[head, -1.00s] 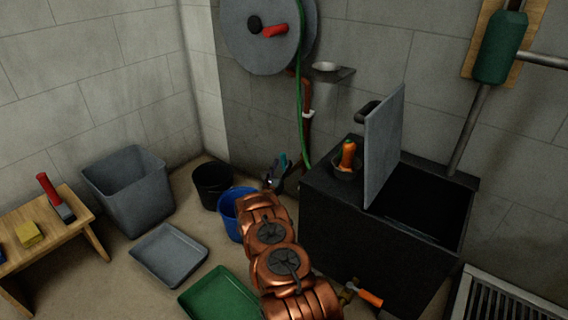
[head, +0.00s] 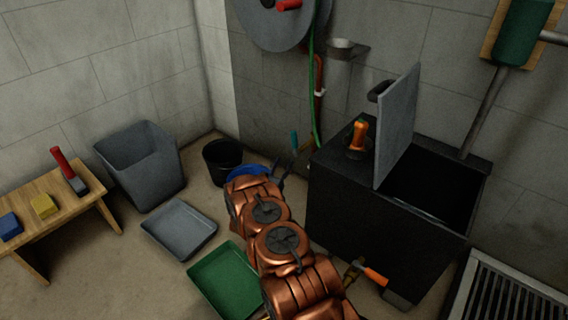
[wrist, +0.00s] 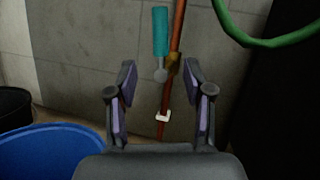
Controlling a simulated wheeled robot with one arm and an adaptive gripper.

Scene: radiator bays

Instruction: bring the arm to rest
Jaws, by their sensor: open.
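My gripper (wrist: 160,88) is open in the wrist view, with nothing between its two dark fingers. A teal-handled lever (wrist: 160,32) stands upright ahead of the fingertips, apart from them. It is beside a copper-red pipe (wrist: 179,25) with a brass fitting, on the grey wall. In the head view my copper-coloured arm reaches toward the wall, and my gripper (head: 281,171) is small and partly hidden behind it. The teal handle (head: 294,141) shows just above it there.
A blue bucket (wrist: 45,155) is close at lower left of my gripper; a black bucket (head: 222,160) stands beside it. A black tank (head: 335,206) with a raised lid is to the right. A green tray (head: 222,283) and a grey tray (head: 180,229) lie on the floor.

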